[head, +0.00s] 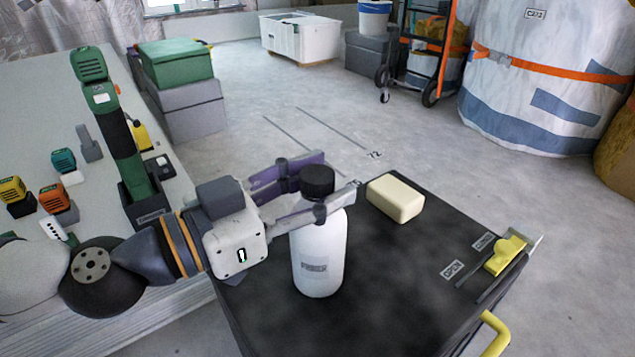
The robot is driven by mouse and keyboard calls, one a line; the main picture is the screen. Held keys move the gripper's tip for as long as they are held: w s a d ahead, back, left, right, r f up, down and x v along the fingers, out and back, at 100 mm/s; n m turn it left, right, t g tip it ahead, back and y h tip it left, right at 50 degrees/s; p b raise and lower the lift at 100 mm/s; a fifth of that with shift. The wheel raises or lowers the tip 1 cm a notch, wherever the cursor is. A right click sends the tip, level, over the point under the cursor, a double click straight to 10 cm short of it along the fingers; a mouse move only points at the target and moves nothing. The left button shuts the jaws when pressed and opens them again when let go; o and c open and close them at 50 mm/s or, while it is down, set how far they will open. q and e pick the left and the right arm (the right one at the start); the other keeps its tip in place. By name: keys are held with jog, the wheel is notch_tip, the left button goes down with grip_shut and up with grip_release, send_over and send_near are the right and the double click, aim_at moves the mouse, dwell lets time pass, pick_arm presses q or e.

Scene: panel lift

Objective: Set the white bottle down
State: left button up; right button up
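The white bottle (319,258) stands upright with a black cap (317,181) and a small grey label on its front. It is over the black top (390,290) of a cart; I cannot tell whether its base touches. My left gripper (338,178) reaches in from the left, with one finger in front of the bottle's upper part and the other behind it. It looks shut on the bottle just below the cap. My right gripper is not in view.
A cream block (395,198) lies right of the bottle. A yellow latch (505,255) and labels are at the cart's right edge, with a yellow handle (494,335) below. A bench (45,110) with tools stands left. The cart's near right top is clear.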

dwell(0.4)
pick_arm(q)
jog(key=shift+s+a+r, duration=0.1)
jog(key=shift+a+r, duration=0.05)
jog(key=b+v, duration=0.1)
jog(key=v, duration=1)
jog(key=shift+s+a, duration=0.2)
jog(key=shift+a, duration=0.05)
